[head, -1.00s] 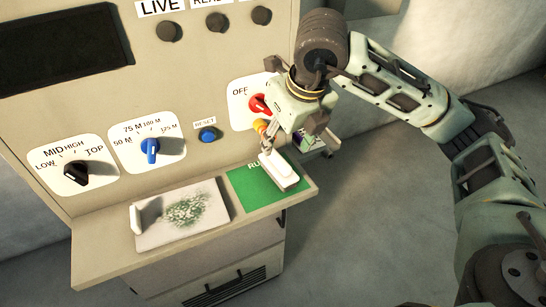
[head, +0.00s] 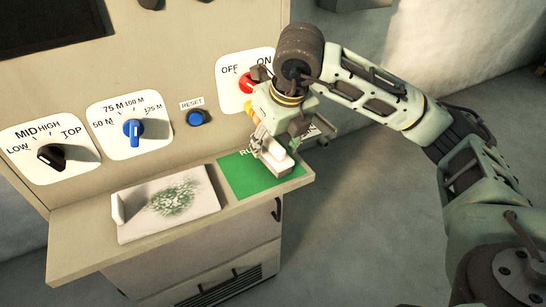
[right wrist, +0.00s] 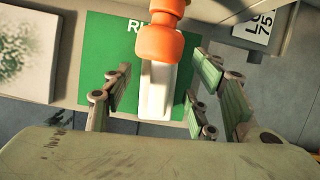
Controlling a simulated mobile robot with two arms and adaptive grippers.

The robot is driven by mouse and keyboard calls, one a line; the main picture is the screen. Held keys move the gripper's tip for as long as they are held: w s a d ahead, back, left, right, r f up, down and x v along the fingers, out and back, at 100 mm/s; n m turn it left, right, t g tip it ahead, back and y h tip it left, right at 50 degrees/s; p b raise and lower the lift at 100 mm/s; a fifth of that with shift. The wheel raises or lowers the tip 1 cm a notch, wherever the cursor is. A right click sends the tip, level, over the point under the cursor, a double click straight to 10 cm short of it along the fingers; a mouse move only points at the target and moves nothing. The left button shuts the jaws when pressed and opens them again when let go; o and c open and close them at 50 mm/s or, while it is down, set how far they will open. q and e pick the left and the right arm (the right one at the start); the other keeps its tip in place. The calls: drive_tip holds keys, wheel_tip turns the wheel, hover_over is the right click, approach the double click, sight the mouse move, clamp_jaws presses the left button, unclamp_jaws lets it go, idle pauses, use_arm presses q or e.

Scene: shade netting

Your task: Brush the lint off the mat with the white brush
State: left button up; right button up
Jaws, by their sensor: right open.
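The white brush (head: 278,160) lies on the green pad at the right of the shelf. In the right wrist view the white brush (right wrist: 155,92) shows as a long white block, with a rounded orange part (right wrist: 160,45) overlapping its far end. My right gripper (head: 272,146) is open above the pad, and its fingers (right wrist: 160,88) stand on either side of the brush with gaps visible. The pale mat (head: 128,233) lies left of the pad, with a greenish-grey patch of lint (head: 173,198) on it. My left gripper is not in view.
The green pad (head: 237,175) lies close to the shelf's right edge. Behind the shelf (head: 75,255) stands a control panel with a red switch (head: 248,83), a blue dial (head: 132,128), a black dial (head: 52,155) and a blue reset button (head: 197,117). A small upright tab stands at the mat's left edge.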

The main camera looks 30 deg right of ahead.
sight(282, 165)
idle(0.5)
clamp_jaws()
idle(0.6)
drive_tip(key=shift+r, duration=0.25)
drive_tip(key=shift+s+a+b, duration=0.15)
drive_tip(key=shift+s+b, duration=0.95)
drive_tip(key=shift+s, duration=1.9)
drive_tip(key=shift+r, duration=0.15)
